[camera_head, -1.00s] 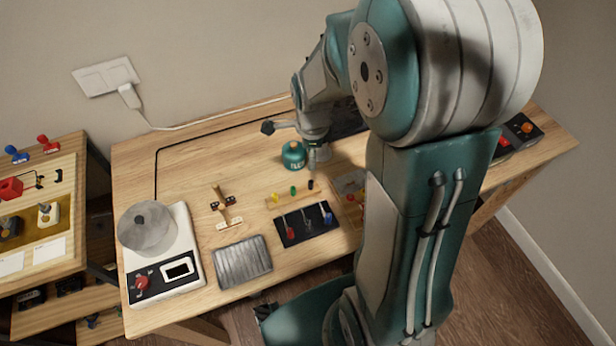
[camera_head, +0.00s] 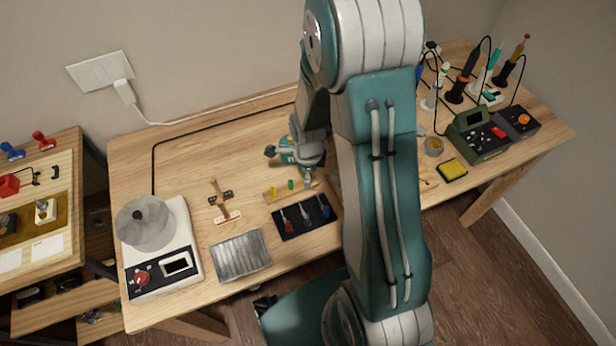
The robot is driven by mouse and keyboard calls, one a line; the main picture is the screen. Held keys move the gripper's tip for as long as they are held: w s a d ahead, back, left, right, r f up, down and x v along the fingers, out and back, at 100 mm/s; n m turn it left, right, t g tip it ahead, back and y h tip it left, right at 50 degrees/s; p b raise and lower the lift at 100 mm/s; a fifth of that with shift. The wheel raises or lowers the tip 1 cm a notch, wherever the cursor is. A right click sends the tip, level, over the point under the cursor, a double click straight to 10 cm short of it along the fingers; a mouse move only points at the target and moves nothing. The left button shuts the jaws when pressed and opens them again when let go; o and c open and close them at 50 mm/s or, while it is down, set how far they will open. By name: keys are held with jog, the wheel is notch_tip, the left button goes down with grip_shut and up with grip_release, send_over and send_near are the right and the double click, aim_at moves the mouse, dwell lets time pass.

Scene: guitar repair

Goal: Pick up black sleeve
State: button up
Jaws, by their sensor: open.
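A small light wooden holder (camera_head: 278,195) stands near the middle of the workbench, with a yellow sleeve (camera_head: 273,190) and a green sleeve (camera_head: 291,184) upright on it. The black sleeve, at the right end of this row in the earlier view, is hidden now by my gripper or too dark to make out. My gripper (camera_head: 307,173) is open and points down over the right end of the holder. Its fingertips are small here, and I cannot tell whether they touch anything.
A black mat (camera_head: 283,229) with red, grey and blue tools lies just in front. A teal canister (camera_head: 287,153) is partly hidden behind my gripper. A ribbed metal tray (camera_head: 240,257) and a white scale-like device (camera_head: 190,250) are left. Soldering stations (camera_head: 480,137) stand at right.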

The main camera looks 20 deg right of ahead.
jog(key=shift+f, duration=0.15)
jog(key=c, duration=0.8)
